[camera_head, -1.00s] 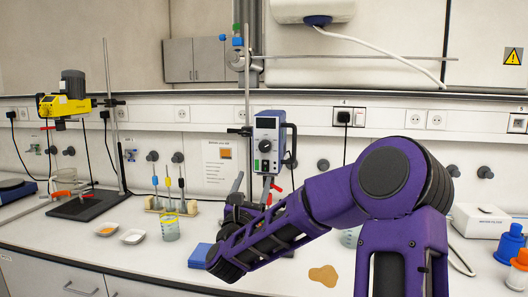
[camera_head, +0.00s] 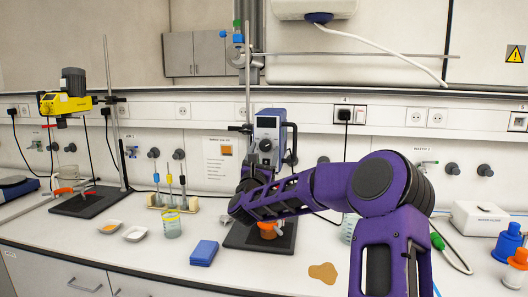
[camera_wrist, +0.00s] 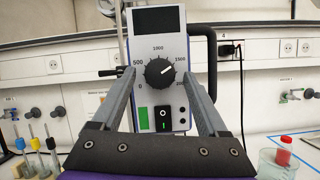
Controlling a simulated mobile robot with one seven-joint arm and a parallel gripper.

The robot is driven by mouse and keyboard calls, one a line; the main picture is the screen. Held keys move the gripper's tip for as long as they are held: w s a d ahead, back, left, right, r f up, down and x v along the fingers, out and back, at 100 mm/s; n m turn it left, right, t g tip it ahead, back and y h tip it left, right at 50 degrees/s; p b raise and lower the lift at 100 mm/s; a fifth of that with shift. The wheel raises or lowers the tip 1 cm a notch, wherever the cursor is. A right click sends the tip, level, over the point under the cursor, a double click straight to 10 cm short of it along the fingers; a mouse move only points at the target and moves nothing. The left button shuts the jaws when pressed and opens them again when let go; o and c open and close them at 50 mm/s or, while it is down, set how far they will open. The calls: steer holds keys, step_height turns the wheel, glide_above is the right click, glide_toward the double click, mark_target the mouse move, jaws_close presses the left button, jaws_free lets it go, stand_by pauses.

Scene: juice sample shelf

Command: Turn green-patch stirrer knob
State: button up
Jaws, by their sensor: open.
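The blue-and-white stirrer (camera_head: 266,128) hangs on a stand at the back of the bench. In the wrist view its black knob (camera_wrist: 159,73) sits in a dial marked 0 to 2000, with its white mark pointing up-right, near 1500. A green patch (camera_wrist: 143,114) lies below the knob, beside a black rocker switch (camera_wrist: 162,117). My gripper (camera_wrist: 158,75) is open and empty. Its fingers appear to either side of the knob, apart from it; their depth gap is unclear. In the head view my wrist is just below the stirrer's face.
A second, yellow stirrer (camera_head: 66,103) stands at left. A blue block (camera_head: 204,253), a beaker (camera_head: 171,225) and a rack of pipettes (camera_head: 172,200) are on the bench. An orange item (camera_head: 268,228) is under my arm. A brown spill (camera_head: 323,273) lies at front.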

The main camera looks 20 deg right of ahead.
jaws_close()
